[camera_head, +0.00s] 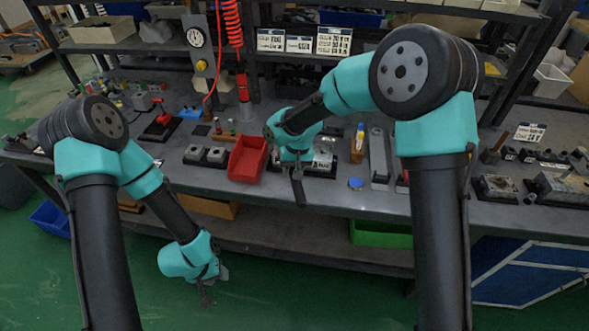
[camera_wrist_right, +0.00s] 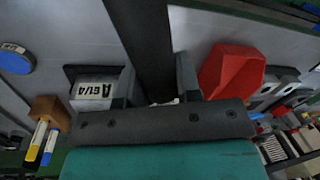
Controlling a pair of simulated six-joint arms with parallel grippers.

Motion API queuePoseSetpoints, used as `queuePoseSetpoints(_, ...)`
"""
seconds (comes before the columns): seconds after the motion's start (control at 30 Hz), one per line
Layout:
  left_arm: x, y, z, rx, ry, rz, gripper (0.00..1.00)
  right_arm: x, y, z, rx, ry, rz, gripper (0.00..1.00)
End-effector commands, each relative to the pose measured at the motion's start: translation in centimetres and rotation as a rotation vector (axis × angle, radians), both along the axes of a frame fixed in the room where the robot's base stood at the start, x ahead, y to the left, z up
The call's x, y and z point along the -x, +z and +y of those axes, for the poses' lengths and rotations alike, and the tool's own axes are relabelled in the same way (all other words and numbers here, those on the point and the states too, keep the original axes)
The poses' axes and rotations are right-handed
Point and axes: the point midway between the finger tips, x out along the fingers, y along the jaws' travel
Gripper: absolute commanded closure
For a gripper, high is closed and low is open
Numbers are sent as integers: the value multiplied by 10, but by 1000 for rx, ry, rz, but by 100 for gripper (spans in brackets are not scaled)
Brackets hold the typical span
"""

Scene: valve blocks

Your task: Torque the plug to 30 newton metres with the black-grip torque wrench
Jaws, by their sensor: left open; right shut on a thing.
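My right gripper (camera_head: 297,168) is above the bench's front part, shut on a long dark bar (camera_head: 299,190) that looks like the black-grip torque wrench. In the right wrist view the bar (camera_wrist_right: 146,45) runs from between the fingers (camera_wrist_right: 160,92) to the top edge. A pale valve block (camera_head: 323,157) on a dark base stands just behind and right of this gripper; in the wrist view it shows a G1/4 label (camera_wrist_right: 95,91). I cannot make out the plug. My left gripper (camera_head: 207,290) is open and empty, low in front of the bench.
A red bin (camera_head: 248,158) is left of the right gripper. A wooden marker holder (camera_head: 357,150), a blue disc (camera_head: 356,183) and a long grey holder (camera_head: 379,160) are to the right. Two small grey blocks (camera_head: 205,155) sit left of the bin. A gauge stand (camera_head: 197,50) rises behind.

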Motion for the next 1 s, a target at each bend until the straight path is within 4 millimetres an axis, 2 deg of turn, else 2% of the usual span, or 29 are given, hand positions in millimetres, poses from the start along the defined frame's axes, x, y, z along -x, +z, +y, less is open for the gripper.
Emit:
queuePoseSetpoints(0.37, 0, 0, 0, 0, 0, 0, 57, 0, 1, 2, 0, -15, -2, 100)
queuePoseSetpoints(1.0, 0, 0, 0, 0, 0, 0, 57, 1, 1, 24, -1, -157, -1, 100)
